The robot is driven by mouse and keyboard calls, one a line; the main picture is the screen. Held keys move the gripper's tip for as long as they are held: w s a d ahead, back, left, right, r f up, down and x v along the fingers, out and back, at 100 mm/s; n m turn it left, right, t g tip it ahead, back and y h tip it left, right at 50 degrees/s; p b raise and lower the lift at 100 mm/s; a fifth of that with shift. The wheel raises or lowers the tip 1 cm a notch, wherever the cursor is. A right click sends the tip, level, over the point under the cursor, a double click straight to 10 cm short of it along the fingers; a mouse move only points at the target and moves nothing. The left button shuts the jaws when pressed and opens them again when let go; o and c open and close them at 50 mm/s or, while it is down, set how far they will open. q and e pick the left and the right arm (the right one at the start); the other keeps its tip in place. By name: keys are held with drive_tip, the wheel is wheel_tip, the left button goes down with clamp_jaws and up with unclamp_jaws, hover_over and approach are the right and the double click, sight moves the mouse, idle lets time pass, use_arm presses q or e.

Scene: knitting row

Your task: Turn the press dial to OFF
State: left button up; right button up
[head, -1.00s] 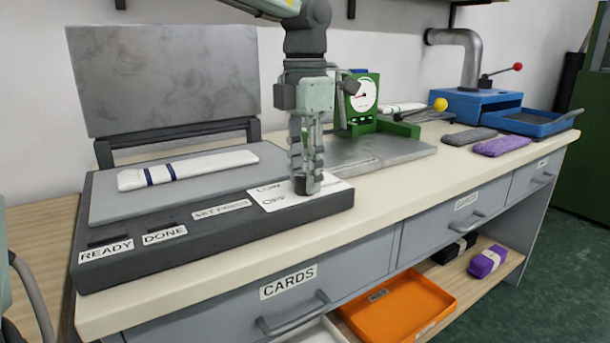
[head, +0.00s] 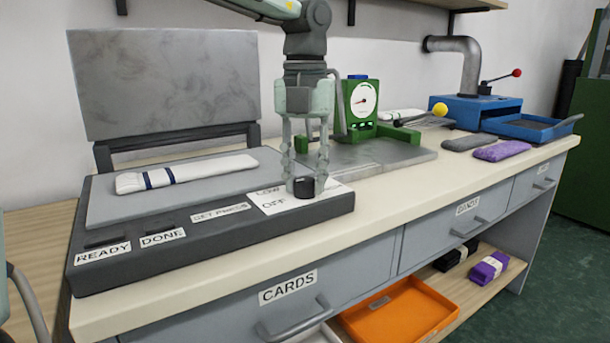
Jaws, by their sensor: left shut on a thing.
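The press dial (head: 303,187) is a small dark knob at the right end of the dark control panel (head: 230,235). It stands on a white plate (head: 275,198) with LOW printed above OFF. My left gripper (head: 305,180) points straight down and is shut on the dial, one finger on each side of it. The fingers and the knob cover part of the plate, and I cannot tell where the dial's pointer is. My right gripper is not in view.
The panel also carries READY, DONE and SET PRESS labels. A folded white knit (head: 185,173) lies on the grey press bed (head: 120,207). A green gauge device (head: 360,108) stands behind the gripper. A blue machine (head: 480,108) and folded knits are farther right.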

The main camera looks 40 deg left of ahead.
sight(305, 179)
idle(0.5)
use_arm(q)
drive_tip(key=o, duration=1.2)
drive_tip(key=shift+c, duration=0.2)
drive_tip(key=shift+r, duration=0.15)
wheel_tip(305, 179, up, 12)
